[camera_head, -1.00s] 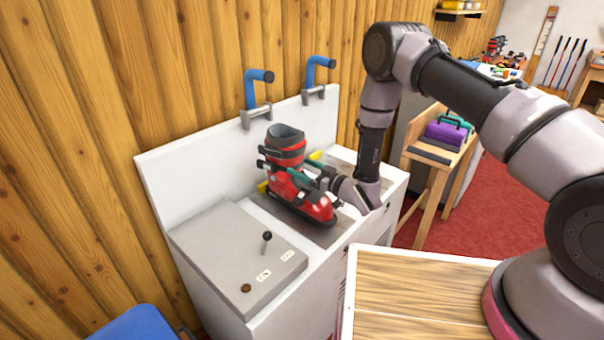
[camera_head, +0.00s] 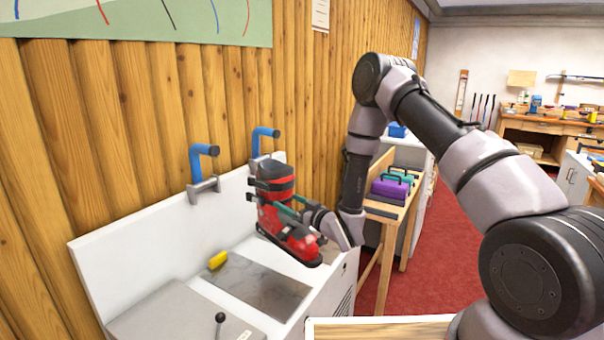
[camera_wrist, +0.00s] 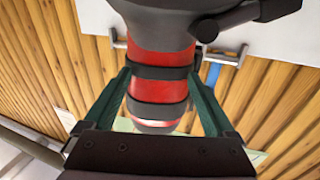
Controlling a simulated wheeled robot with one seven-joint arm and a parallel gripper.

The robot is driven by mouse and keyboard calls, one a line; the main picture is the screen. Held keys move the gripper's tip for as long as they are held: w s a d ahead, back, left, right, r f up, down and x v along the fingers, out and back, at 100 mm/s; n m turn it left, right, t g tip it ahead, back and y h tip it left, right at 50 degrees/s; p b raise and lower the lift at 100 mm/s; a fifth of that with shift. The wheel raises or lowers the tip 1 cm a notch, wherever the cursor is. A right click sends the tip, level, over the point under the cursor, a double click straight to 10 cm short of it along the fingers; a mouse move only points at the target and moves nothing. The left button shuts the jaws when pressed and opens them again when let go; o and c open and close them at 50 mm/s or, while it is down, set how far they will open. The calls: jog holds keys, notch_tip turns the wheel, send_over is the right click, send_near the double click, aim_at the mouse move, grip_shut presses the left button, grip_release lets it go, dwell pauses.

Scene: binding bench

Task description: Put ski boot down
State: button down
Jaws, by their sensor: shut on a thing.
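The red and black ski boot (camera_head: 282,218) is upright and slightly tilted in the head view, raised above the white bench unit (camera_head: 127,254). My gripper (camera_head: 298,210) is shut on the boot from its right side. In the wrist view the boot (camera_wrist: 160,62) shows as a red shaft with black bands, between the two green fingers of my gripper (camera_wrist: 160,95). The far side of the boot is hidden.
Blue-handled clamps (camera_head: 202,165) stand on the back panel. A wooden stand holds purple and green cases (camera_head: 390,187).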

jog(key=w+d+r+m+t+h, duration=0.15)
jog(key=d+m+t+h, duration=0.35)
jog(key=d, duration=1.1)
jog(key=w+d+r+m+h, duration=0.1)
jog(key=w+d+m+h, duration=0.15)
jog(key=d+h, duration=0.95)
jog(key=s+d+r+m+y, duration=0.1)
jog(key=s+d+r+y, duration=0.1)
jog(key=s+d+y, duration=0.2)
jog(key=shift+s+d+r, duration=0.4)
jog(key=shift+s+d, duration=0.25)
jog(key=shift+s, duration=0.25)
jog(key=shift+a, duration=0.2)
jog(key=shift+d, duration=0.1)
